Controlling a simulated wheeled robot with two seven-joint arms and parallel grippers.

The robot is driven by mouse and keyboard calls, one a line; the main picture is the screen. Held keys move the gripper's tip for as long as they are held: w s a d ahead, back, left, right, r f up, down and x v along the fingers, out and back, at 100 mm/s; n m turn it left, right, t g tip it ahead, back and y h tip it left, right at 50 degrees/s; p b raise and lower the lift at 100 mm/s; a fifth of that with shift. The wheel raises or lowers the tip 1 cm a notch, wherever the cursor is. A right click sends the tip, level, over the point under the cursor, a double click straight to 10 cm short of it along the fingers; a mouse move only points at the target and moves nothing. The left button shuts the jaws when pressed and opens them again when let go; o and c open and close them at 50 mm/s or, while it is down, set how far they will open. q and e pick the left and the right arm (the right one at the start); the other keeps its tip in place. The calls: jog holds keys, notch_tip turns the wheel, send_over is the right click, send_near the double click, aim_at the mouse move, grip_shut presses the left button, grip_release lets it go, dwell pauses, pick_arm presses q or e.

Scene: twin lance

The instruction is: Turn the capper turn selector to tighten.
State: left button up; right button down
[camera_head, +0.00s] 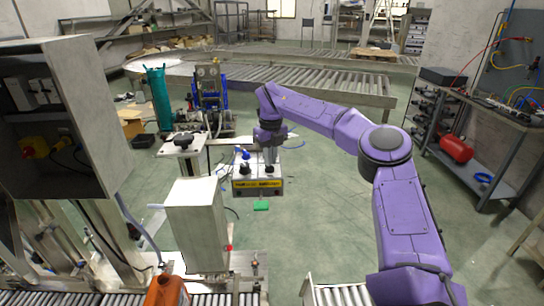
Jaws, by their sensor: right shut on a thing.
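The capper control box (258,185) is a small grey box with a yellow and black label strip along its front. It stands in the middle of the view, and several small dark knobs and a blue one (246,155) sit on its top. My right gripper (272,151) reaches down from my purple arm onto the right part of the box top. It is shut on what looks like the turn selector (269,168), a dark knob there. The fingers partly cover the knob, and its pointing direction is too small to read. My left gripper is not in view.
A pale box (196,225) stands close in front and left of the control box. A grey cabinet (60,115) with a yellow and red switch fills the left side. An orange container (166,291) is at the bottom. The floor right of the control box is clear.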

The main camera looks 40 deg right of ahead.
jog(key=shift+s+a+f+g, duration=0.15)
jog(key=shift+f, duration=0.35)
jog(key=shift+s+a+f+g, duration=0.1)
jog(key=shift+f+g, duration=0.05)
jog(key=shift+f, duration=0.3)
jog(key=c, duration=1.2)
grip_release()
jog(key=shift+c, duration=0.2)
jog(key=shift+o, duration=0.3)
jog(key=shift+d, duration=0.1)
jog(key=r+b, duration=0.1)
jog(key=r, duration=0.1)
jog(key=w+r+b, duration=0.1)
jog(key=r, duration=0.2)
jog(key=shift+w, duration=0.2)
notch_tip(320, 180, up, 7)
jog(key=s, duration=0.1)
jog(key=shift+d+r, duration=0.2)
